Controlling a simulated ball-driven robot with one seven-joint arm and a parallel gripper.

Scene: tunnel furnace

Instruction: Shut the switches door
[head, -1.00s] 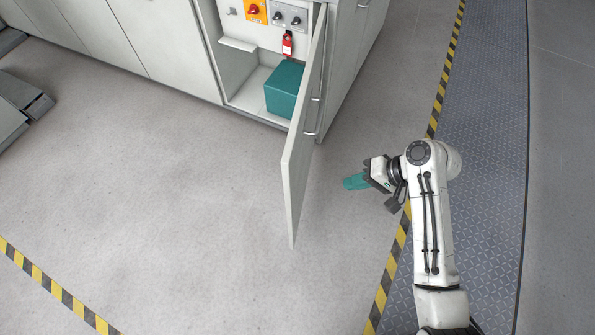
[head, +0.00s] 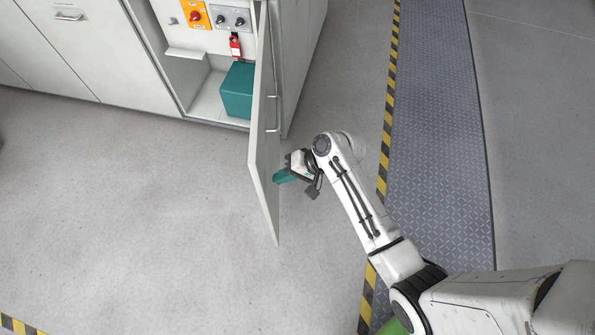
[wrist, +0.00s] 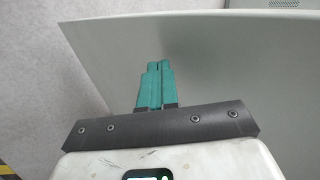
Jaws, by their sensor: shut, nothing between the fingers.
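The switches door (head: 264,150) is a tall pale grey panel in the head view. It stands swung open, jutting out from the front of the cabinet, with a bar handle (head: 273,113) on its right face. The open compartment (head: 208,98) to its left holds the switches (head: 229,19). My gripper (head: 281,177) is at the right side of the door near its free lower end. Its teal fingers are shut and empty. In the wrist view the fingers (wrist: 155,85) point at the broad door face (wrist: 205,62). I cannot tell whether they touch it.
A teal box (head: 237,92) sits in the compartment, with a red tag (head: 235,46) above it. Closed cabinet fronts (head: 85,45) run to the left. The floor left of the door is clear. A yellow-black stripe (head: 386,120) edges a metal walkway (head: 440,130) at right.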

